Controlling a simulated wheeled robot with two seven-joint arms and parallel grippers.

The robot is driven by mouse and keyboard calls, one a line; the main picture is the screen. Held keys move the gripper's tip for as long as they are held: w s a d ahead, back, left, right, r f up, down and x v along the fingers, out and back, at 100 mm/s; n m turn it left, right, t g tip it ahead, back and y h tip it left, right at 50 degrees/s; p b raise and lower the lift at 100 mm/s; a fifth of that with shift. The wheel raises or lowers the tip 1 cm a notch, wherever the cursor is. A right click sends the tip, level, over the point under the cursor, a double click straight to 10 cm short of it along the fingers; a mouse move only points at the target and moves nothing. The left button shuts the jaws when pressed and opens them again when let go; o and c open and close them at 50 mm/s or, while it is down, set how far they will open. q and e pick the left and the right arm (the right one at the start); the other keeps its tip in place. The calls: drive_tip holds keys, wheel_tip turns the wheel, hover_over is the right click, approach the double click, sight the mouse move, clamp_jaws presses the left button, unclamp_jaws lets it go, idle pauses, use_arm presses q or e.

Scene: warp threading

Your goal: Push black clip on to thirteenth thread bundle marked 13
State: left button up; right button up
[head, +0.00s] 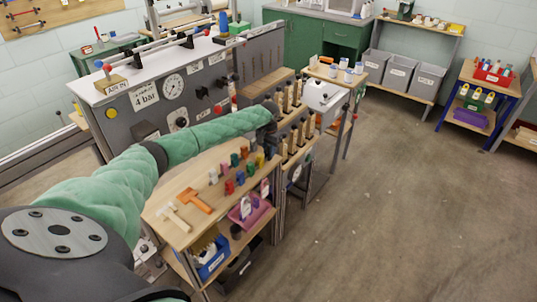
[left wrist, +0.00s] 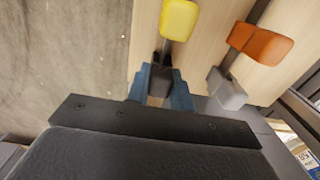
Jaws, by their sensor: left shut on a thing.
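My left gripper (head: 270,140) is at the far right end of the small wooden table, beside the coloured clips (head: 240,175). In the left wrist view its blue fingers (left wrist: 161,88) are shut on a small dark piece (left wrist: 162,78), seemingly the black clip. A yellow block (left wrist: 179,20) is just beyond it; whether they are joined is unclear. An orange block (left wrist: 262,42) with a grey piece (left wrist: 226,90) is to the right. Thread bundles (head: 301,132) with dark tops stand in a row right of the gripper; their numbers cannot be read. My right gripper is not in view.
Orange and pale T-shaped tools (head: 197,200) lie at the wooden table's front. A grey control panel (head: 190,100) stands behind my left arm. The floor (head: 410,200) to the right is clear.

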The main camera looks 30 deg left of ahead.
use_arm(q)
drive_tip(key=shift+r, duration=0.1)
drive_tip(key=shift+r+p, duration=2.9)
